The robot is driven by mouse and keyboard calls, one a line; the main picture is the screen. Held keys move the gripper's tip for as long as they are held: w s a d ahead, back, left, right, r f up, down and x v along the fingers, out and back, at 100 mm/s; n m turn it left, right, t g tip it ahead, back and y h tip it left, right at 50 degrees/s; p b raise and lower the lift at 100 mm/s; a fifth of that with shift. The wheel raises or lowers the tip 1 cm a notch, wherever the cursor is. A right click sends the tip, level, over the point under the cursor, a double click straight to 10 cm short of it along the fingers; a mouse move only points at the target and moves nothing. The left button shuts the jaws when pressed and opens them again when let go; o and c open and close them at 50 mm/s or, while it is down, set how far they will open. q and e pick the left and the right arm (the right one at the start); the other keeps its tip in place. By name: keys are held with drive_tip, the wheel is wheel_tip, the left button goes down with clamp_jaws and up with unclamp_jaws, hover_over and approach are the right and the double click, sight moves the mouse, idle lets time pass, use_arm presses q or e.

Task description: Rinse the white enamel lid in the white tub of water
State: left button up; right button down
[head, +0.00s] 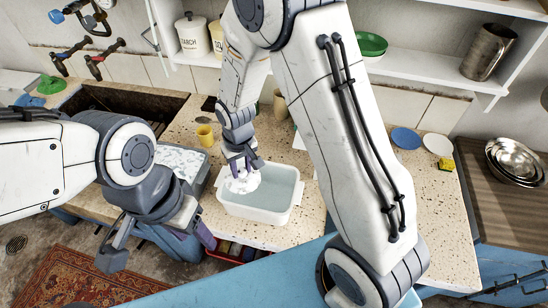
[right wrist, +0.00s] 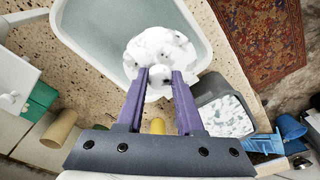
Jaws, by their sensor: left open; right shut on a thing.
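The white enamel lid (head: 246,183) is covered in patchy white suds with dark specks. It is over the left end of the white tub of water (head: 252,213); I cannot tell if it touches the water. My right gripper (head: 243,160) is shut on the lid's knob. In the right wrist view the purple fingers (right wrist: 159,78) pinch the knob, and the lid (right wrist: 158,42) overlaps the rim of the tub (right wrist: 84,57). My left gripper (head: 157,246) is open and empty in front of the counter, low and left of the tub.
A grey basin of suds (head: 205,176) stands just left of the tub. A yellow cup (head: 205,135) is behind it. The speckled counter (head: 340,215) is clear right of the tub, up to the blue plate (head: 406,138), white plate (head: 438,145) and yellow sponge (head: 446,165).

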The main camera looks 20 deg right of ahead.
drive_tip(key=d+n, duration=0.1)
drive_tip(key=d+r+n+p, duration=0.1)
drive_tip(key=n, duration=0.2)
drive_tip(key=shift+s+d+r+y+p, duration=0.25)
drive_tip(key=shift+s+d+y+p, duration=0.05)
drive_tip(key=shift+s+d+p, duration=0.1)
drive_tip(key=n, duration=0.1)
drive_tip(key=d+n, duration=0.1)
drive_tip(key=shift+s+d+r+n+p, duration=0.15)
drive_tip(key=shift+d+r+n+p, duration=0.15)
drive_tip(key=shift+p, duration=0.1)
drive_tip(key=shift+d+f, duration=0.15)
drive_tip(key=shift+f+b, duration=2.15)
drive_tip(key=shift+f, duration=0.7)
use_arm(q)
wheel_tip(320, 180, down, 5)
drive_tip(key=b, duration=0.3)
drive_tip(key=shift+a+r+b, duration=0.1)
drive_tip(key=shift+b, duration=0.25)
use_arm(e)
wheel_tip(320, 180, down, 3)
drive_tip(key=shift+f, duration=0.1)
use_arm(q)
drive_tip(key=shift+r, duration=0.1)
drive_tip(key=shift+r+p, duration=2.6)
drive_tip(key=shift+p, duration=0.1)
use_arm(e)
drive_tip(key=shift+r, duration=3.5)
